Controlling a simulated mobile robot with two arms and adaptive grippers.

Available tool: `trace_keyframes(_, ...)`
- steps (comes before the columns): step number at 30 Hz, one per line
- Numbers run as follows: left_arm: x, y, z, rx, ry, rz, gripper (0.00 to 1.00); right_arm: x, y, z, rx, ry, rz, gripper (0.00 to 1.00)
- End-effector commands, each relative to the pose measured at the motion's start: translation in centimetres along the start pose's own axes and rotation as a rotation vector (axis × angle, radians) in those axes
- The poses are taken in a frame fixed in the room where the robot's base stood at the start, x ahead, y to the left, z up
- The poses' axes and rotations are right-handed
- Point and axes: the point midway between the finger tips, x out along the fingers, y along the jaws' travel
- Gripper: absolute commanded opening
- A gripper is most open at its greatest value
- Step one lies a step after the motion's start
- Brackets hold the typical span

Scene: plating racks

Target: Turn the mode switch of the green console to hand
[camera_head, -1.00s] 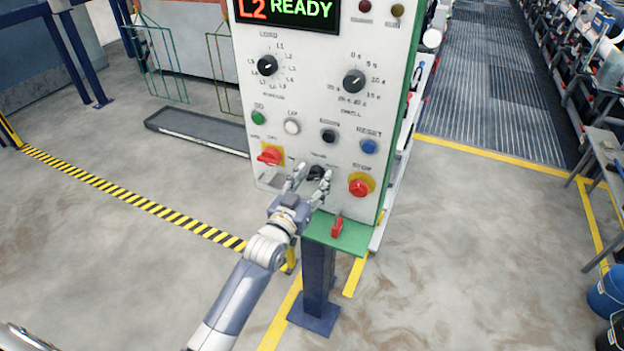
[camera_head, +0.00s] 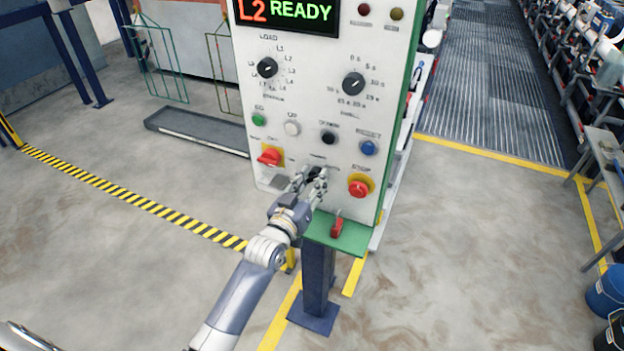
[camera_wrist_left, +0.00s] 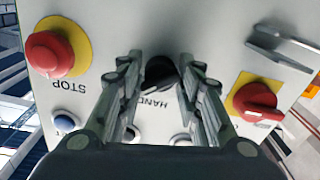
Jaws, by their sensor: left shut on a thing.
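The green console (camera_head: 295,100) has a pale front panel, green sides and a lit display reading "L2 READY". Its mode switch (camera_head: 315,172) is a black knob low in the middle of the panel, between a red rotary switch on a yellow plate (camera_head: 269,157) and the red stop button (camera_head: 359,186). In the left wrist view the knob (camera_wrist_left: 160,72) lies between the fingertips, beside the label HAND. My left gripper (camera_head: 314,177) is shut on the knob, which its fingers partly hide. Which way the knob points is hard to tell. My right gripper is not in view.
Two larger black dials (camera_head: 267,67) and several push buttons (camera_head: 292,128) sit above the switch. Floor around the post is clear; a bench (camera_head: 607,155) stands at right.

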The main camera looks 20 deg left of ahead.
Motion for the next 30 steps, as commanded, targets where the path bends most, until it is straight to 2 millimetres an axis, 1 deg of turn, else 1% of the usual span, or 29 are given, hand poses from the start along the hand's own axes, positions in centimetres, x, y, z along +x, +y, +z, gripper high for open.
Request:
trace_keyframes(1, 0.0, 0.0, -0.2, -0.038, 0.0, -0.002, 0.09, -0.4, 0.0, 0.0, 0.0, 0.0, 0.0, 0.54)
trace_keyframes(6, 0.0, 0.0, -0.2, -0.195, 0.0, -0.001, 0.09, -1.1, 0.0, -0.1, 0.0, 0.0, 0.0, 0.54)
trace_keyframes(18, 0.0, 0.0, -0.1, -0.565, 0.0, -0.001, 0.09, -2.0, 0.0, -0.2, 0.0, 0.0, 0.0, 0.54)
trace_keyframes(24, 0.0, 0.0, -0.1, -0.715, 0.001, -0.001, 0.09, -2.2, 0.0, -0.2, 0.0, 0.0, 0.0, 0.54)
trace_keyframes(30, 0.0, 0.0, -0.1, -0.817, 0.001, -0.001, 0.09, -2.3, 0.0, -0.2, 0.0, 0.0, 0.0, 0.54)
